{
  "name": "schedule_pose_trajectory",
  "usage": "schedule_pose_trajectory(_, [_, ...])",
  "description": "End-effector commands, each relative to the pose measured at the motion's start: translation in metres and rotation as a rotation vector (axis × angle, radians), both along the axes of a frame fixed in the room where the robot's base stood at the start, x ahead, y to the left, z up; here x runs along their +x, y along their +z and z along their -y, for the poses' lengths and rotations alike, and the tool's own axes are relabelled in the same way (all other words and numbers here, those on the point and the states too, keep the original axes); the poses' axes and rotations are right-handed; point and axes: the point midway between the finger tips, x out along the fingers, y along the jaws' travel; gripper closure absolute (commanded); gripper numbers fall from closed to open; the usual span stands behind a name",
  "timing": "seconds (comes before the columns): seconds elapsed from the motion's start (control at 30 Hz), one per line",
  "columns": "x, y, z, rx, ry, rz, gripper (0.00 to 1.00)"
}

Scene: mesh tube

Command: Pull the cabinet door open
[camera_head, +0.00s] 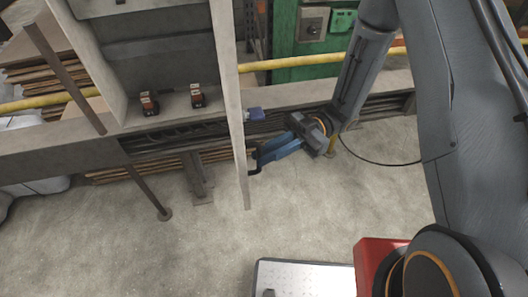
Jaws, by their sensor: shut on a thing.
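The cabinet (110,110) is at the upper left, with its inside exposed. Its grey door (234,110) stands swung out and shows nearly edge-on as a tall narrow panel. A dark handle (254,169) sticks out from the door's right side, near its lower end. My gripper (262,157), with blue fingers, reaches in from the right and is shut on the handle. The fingertips partly hide the handle, so the exact grip is hard to see.
Two small orange-and-black items (173,101) stand inside the cabinet. A yellow pipe (310,60) and green machine (283,35) are behind. The concrete floor (210,235) in front is clear.

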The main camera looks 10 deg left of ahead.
Motion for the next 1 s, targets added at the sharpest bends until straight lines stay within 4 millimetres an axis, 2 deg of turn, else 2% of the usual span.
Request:
schedule_pose_trajectory(0.03, [0.005,0.001,-0.001,0.004,-0.008,0.006,1.0])
schedule_pose_trajectory(0.43, [0.008,0.002,0.0,0.004,-0.008,0.01,1.0])
schedule_pose_trajectory(0.47, [0.008,0.002,0.0,0.004,-0.009,0.01,0.88])
schedule_pose_trajectory(0.57, [0.007,0.002,0.0,0.003,-0.007,0.009,0.71])
schedule_pose_trajectory(0.87, [0.005,0.001,0.0,0.002,-0.001,0.005,0.71])
schedule_pose_trajectory(1.0, [0.013,0.0,0.009,0.003,-0.005,0.007,0.71])
